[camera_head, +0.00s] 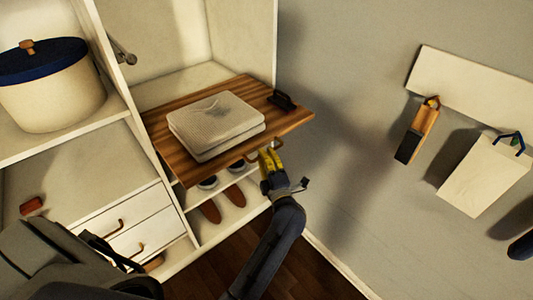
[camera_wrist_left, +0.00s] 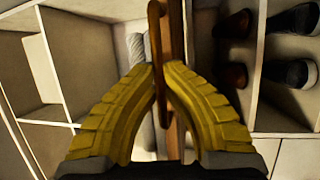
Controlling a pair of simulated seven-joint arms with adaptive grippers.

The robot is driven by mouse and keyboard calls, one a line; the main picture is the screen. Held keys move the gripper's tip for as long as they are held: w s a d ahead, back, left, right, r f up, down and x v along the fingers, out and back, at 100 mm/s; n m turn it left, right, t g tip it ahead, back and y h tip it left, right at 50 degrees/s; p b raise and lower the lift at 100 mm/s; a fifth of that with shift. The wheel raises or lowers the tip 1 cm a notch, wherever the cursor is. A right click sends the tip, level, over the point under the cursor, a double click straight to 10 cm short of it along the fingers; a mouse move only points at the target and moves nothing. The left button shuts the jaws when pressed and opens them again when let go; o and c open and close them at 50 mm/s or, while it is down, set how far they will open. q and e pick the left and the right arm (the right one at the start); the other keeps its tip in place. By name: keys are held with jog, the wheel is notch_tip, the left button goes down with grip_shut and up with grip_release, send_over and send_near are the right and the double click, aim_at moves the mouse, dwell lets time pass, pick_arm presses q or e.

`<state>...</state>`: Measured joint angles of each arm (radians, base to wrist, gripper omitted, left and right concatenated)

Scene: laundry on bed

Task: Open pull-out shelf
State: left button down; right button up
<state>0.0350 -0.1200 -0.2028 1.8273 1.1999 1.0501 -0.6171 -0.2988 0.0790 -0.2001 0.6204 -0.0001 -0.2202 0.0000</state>
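The wooden pull-out shelf (camera_head: 165,135) sticks out of the white cabinet with a folded light cloth (camera_head: 215,124) lying on it. A small copper-coloured handle (camera_head: 278,145) sits at its front edge. My left gripper (camera_head: 270,154) has yellow fingers and is at this handle, below the shelf's front edge. In the left wrist view, the handle (camera_wrist_left: 155,25) runs between the two nearly meeting fingertips (camera_wrist_left: 161,68), and the fingers look shut on it. The shelf's edge (camera_wrist_left: 176,30) shows just behind it. My right gripper is not in view.
Shoes (camera_head: 235,194) stand on the shelf below. Drawers (camera_head: 125,222) with copper handles are at left, and a blue-lidded basket (camera_head: 52,92) is above them. A dark item (camera_head: 282,100) lies on the pull-out's right end. A brush (camera_head: 417,132) hangs on the right wall.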

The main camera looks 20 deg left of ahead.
pick_arm(q)
jog(key=shift+w+d+r, duration=0.1)
jog(key=shift+d+r, duration=0.05)
jog(key=shift+d, duration=0.05)
jog(key=c, duration=1.6)
grip_release()
jog(key=shift+o, duration=0.5)
